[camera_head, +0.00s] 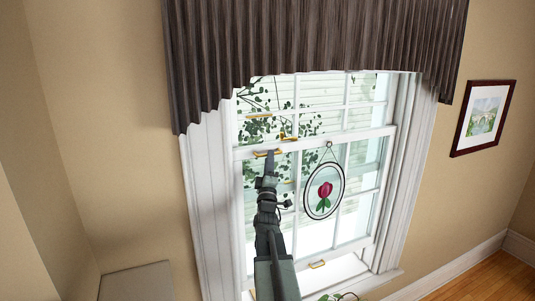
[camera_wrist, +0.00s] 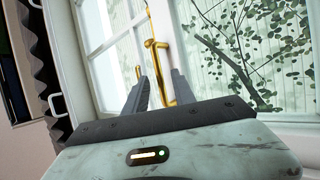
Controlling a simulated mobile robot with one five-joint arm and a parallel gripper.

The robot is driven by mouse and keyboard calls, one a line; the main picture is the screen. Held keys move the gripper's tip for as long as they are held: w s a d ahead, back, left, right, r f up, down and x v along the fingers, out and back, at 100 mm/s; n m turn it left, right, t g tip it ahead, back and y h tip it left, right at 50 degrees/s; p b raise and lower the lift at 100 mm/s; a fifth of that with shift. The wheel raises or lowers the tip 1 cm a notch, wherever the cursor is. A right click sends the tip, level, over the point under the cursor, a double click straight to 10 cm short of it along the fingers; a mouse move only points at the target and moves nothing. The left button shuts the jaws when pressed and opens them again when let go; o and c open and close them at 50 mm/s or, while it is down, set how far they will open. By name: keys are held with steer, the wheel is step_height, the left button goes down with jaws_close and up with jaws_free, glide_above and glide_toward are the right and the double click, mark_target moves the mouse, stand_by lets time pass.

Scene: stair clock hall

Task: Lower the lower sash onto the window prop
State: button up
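The lower sash (camera_head: 357,254) is a white-framed pane of the window, standing raised with a gap above the sill. A brass lift (camera_head: 317,264) is on its bottom rail. My gripper (camera_head: 268,160) is up at the left part of the meeting rail, by a brass handle (camera_head: 268,153). In the wrist view my gripper (camera_wrist: 160,76) has its two fingers apart. A brass handle (camera_wrist: 156,65) lies between them, nearer the right finger; contact is unclear. I cannot make out the window prop; my arm hides part of the lower left opening.
A round stained-glass flower ornament (camera_head: 324,191) hangs in front of the lower sash, right of my arm. A dark pleated valance (camera_head: 315,35) hangs above. Another brass fitting (camera_head: 289,138) is on the meeting rail. A plant (camera_head: 338,297) shows at the sill.

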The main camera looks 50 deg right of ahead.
steer(key=shift+x, duration=0.8)
jaws_close()
stand_by(0.8)
